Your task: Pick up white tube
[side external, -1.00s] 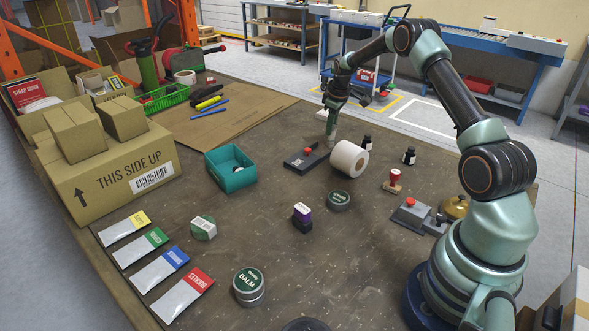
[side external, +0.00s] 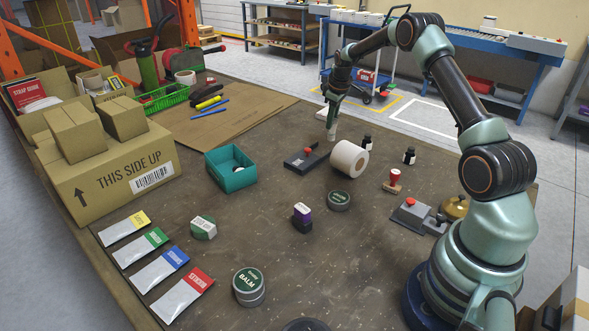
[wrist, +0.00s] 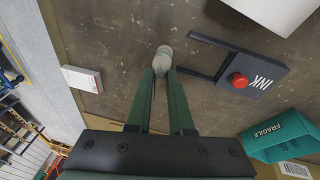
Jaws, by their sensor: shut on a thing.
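The white tube (side external: 331,132) hangs upright beneath my gripper (side external: 333,118) in the side view, and seems slightly above the table. In the wrist view, its greyish-white end (wrist: 163,55) shows between the fingertips. My gripper (wrist: 161,78) is shut on the tube in that view. The fingers hide part of the tube.
A black ink pad (side external: 305,160) with a red knob and a white tape roll (side external: 349,159) are close in front. A small white box (wrist: 82,78) lies left in the wrist view. A teal bin (side external: 232,176) and dark bottles (side external: 367,143) are nearby.

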